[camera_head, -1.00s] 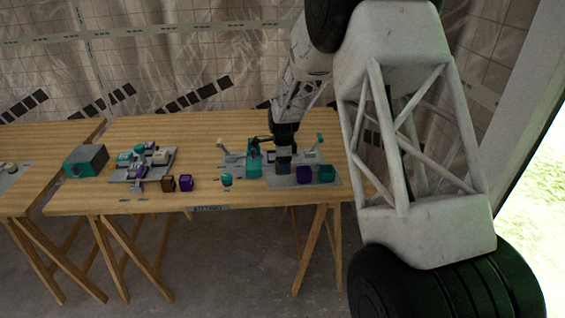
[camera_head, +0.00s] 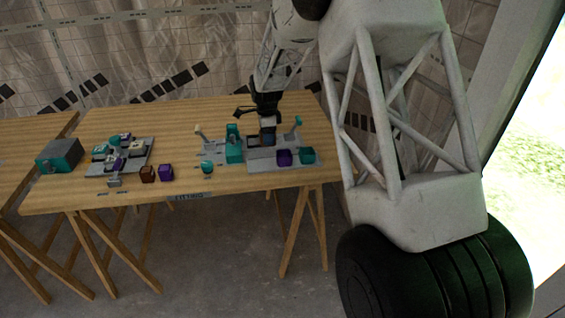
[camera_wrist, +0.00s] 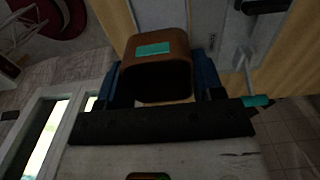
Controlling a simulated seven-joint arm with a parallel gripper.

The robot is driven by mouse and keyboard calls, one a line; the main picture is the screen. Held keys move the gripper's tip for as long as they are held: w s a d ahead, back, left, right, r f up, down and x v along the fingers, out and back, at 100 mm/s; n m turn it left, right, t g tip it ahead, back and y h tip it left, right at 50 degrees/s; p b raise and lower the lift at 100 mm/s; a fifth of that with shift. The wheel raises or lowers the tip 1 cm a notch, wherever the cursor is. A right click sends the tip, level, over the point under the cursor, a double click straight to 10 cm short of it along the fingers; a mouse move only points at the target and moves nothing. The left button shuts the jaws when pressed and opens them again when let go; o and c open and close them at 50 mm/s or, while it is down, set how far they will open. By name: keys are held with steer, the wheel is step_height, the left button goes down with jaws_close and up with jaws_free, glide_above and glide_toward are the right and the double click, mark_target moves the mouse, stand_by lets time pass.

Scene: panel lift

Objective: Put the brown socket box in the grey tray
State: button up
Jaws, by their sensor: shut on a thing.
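My gripper (camera_head: 267,138) is over the right part of the table, low above a grey flat tray (camera_head: 262,163). In the wrist view a brown open-ended box (camera_wrist: 158,70) with a teal patch sits between the blue fingers of my gripper (camera_wrist: 160,88), which are shut on it. In the head view the held box is too small and dark to make out, and I cannot tell whether it touches the tray. A purple box (camera_head: 284,157) and a teal box (camera_head: 307,155) stand on the tray's front right.
A teal upright block (camera_head: 234,150) stands just left of my gripper, with a teal-topped lever (camera_head: 298,122) to the right. Another brown box (camera_head: 148,174) and a purple box (camera_head: 166,172) stand near the front edge. A crowded grey plate (camera_head: 140,166) lies further left.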

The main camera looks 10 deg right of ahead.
stand_by(0.3)
glide_above(269, 164)
steer(key=shift+f, duration=3.05)
steer(key=shift+f, duration=0.15)
steer(key=shift+f, duration=1.75)
steer(key=shift+f, duration=0.1)
steer(key=o, duration=0.9)
step_height(269, 164, up, 12)
steer(key=shift+r, duration=0.15)
